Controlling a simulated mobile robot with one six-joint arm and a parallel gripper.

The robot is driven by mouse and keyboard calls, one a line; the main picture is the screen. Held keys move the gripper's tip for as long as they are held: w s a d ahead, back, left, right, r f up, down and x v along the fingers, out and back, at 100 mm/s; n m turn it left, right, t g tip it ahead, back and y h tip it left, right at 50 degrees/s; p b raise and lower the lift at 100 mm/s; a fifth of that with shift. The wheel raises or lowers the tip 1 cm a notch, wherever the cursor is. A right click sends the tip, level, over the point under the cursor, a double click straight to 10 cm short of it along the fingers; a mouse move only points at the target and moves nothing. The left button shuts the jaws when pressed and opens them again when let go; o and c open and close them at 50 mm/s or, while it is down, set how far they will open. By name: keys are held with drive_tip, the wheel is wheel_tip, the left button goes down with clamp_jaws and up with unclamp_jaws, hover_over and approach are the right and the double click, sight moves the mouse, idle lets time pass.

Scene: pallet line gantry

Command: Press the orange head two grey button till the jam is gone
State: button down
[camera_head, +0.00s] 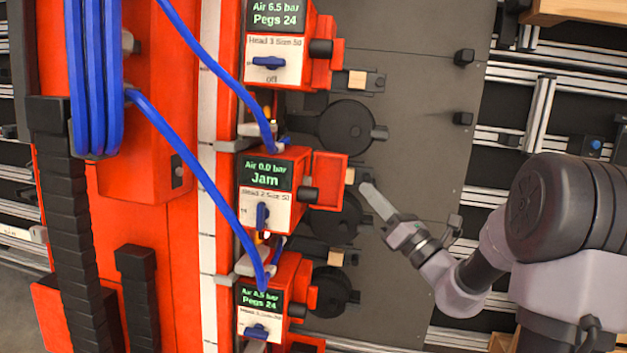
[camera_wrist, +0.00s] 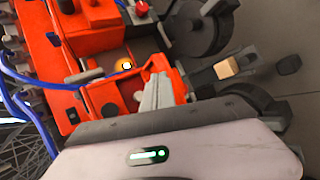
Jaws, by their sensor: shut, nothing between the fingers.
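The middle orange head (camera_head: 325,170), labelled Head 2, has a display (camera_head: 266,173) reading "Air 0.0 bar" and "Jam". A blue knob (camera_head: 262,215) sits on its white plate. In the wrist view, the pale fingers (camera_wrist: 160,82) overlap an orange housing (camera_wrist: 181,88); contact cannot be told. A lit amber lamp (camera_wrist: 126,66) shows left of them.
Similar orange heads stand above (camera_head: 322,72) and below (camera_head: 290,268), both displaying "Pegs 24". Blue hoses (camera_head: 200,160) run across the left side. Black round discs (camera_head: 346,124) and small wooden blocks (camera_head: 357,81) line the grey panel (camera_head: 425,130). The panel right of the discs is mostly clear.

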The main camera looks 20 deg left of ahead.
drive_tip(key=shift+a, duration=0.1)
drive_tip(key=s+a+p, duration=0.1)
drive_tip(key=s+a, duration=0.1)
drive_tip(key=a, duration=0.6)
drive_tip(key=shift+a, duration=0.2)
drive_tip(key=shift+s+a, duration=0.1)
idle(1.8)
drive_tip(key=shift+s+a+p, duration=0.1)
drive_tip(key=shift+a+p, duration=0.2)
drive_tip(key=shift+s+a, duration=0.1)
drive_tip(key=shift+a, duration=0.4)
idle(0.6)
drive_tip(key=shift+d, duration=0.1)
drive_tip(key=shift+w+d, duration=0.2)
drive_tip(key=shift+d, duration=0.6)
